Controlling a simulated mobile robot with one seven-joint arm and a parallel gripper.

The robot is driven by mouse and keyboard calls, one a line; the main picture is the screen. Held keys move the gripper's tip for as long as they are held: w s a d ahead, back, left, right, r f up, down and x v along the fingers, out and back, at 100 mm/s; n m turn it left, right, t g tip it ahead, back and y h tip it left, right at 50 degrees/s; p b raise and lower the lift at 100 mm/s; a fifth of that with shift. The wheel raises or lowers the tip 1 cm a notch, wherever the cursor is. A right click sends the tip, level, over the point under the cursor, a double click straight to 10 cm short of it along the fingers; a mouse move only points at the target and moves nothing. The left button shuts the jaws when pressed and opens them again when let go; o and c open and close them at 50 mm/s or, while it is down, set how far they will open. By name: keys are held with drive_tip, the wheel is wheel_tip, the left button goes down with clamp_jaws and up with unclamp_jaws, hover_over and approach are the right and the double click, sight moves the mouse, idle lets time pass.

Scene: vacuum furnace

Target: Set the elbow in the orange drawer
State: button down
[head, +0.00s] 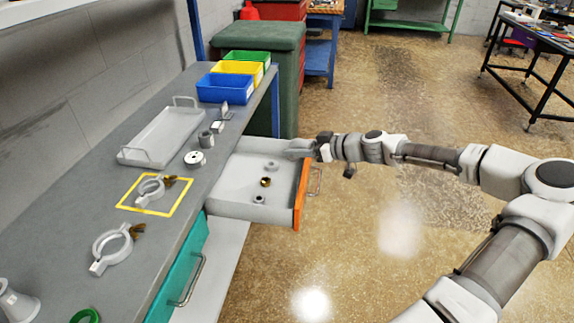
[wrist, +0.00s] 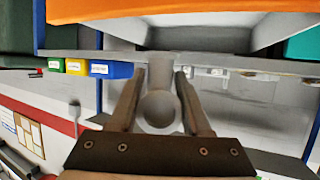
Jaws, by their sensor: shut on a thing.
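The orange drawer (head: 302,190) is pulled out from the grey bench, its grey tray open at the top and its orange front facing right. My gripper (head: 303,147) is at the far end of the drawer, by the orange front's far corner. In the wrist view my gripper (wrist: 160,78) is shut on the grey elbow (wrist: 160,104), whose round end faces the camera between the two fingers. The drawer's orange front (wrist: 180,9) crosses the top of that view. The head view does not show clearly how high the elbow is.
Several small fittings, one a brass piece (head: 265,182), lie in the drawer. The bench (head: 75,205) holds a grey tray (head: 163,134), clamps, a yellow-outlined square (head: 125,205) and blue (head: 225,88), yellow and green bins. A teal drawer (head: 182,268) is nearer. The floor at right is open.

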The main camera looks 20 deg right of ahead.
drive_tip(key=shift+w+a+f+b, duration=0.2)
drive_tip(key=shift+w+f, duration=0.2)
drive_tip(key=shift+f, duration=0.55)
drive_tip(key=shift+w+a+f+b, duration=0.15)
drive_tip(key=shift+w+a+f, duration=0.2)
drive_tip(key=shift+f, duration=0.55)
drive_tip(key=shift+w+a+f+b, duration=0.15)
drive_tip(key=shift+w+f, duration=0.3)
drive_tip(key=shift+f, duration=0.5)
drive_tip(key=shift+f+b, duration=0.45)
drive_tip(key=shift+b, duration=0.15)
drive_tip(key=shift+f, duration=0.1)
drive_tip(key=shift+c, duration=1.8)
unclamp_jaws()
